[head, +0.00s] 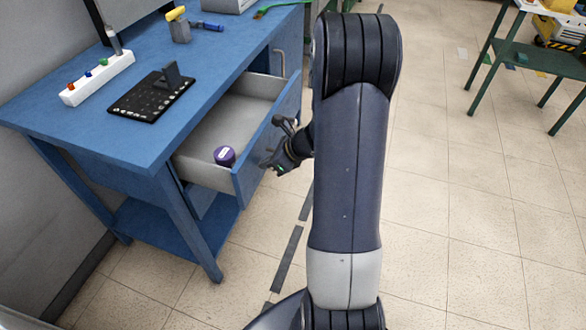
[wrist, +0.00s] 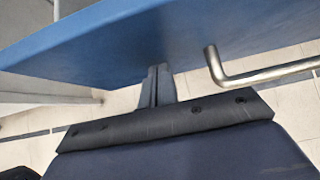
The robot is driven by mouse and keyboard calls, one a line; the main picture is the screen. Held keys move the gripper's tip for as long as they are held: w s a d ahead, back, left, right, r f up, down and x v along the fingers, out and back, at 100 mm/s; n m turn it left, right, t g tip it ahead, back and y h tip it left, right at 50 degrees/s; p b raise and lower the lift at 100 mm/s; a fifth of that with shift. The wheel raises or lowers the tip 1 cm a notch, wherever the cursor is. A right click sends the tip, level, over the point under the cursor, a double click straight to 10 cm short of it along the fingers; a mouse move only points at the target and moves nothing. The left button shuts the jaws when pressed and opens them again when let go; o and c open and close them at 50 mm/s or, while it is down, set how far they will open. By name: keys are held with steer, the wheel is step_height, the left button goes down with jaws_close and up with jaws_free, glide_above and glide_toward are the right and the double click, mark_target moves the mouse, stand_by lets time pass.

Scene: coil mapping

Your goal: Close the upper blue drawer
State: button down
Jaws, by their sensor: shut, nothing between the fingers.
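The upper blue drawer (head: 265,143) of the blue workbench is pulled well out, showing its grey inside and a purple round container (head: 225,156) near its front. In the wrist view the blue drawer front (wrist: 130,45) slants across the top, with its metal bar handle (wrist: 265,75) at the right. My gripper (head: 270,163) is just outside the drawer front, partly hidden by my arm in the head view. In the wrist view my gripper (wrist: 158,72) is shut and empty, left of the handle. Its tips are at the panel's lower edge; I cannot tell if they touch.
The blue workbench top (head: 60,115) carries a white rack (head: 98,80), a black pad (head: 150,97) and a yellow-handled tool (head: 177,20). A green table (head: 540,58) stands at the far right. The tiled floor (head: 450,190) right of my arm is clear.

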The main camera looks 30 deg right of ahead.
steer(key=w+a+p, duration=0.1)
steer(key=w+a, duration=0.3)
steer(key=w, duration=0.1)
steer(key=w+a+p, duration=0.1)
steer(key=w+a, duration=0.3)
steer(key=w, duration=0.1)
steer(key=w+a+p, duration=0.1)
steer(key=w+a, duration=0.3)
steer(key=shift+w+a, duration=0.35)
steer(key=shift+w, duration=0.05)
steer(key=shift+w+a+r, duration=0.1)
steer(key=shift+w, duration=0.05)
steer(key=shift+r, duration=0.1)
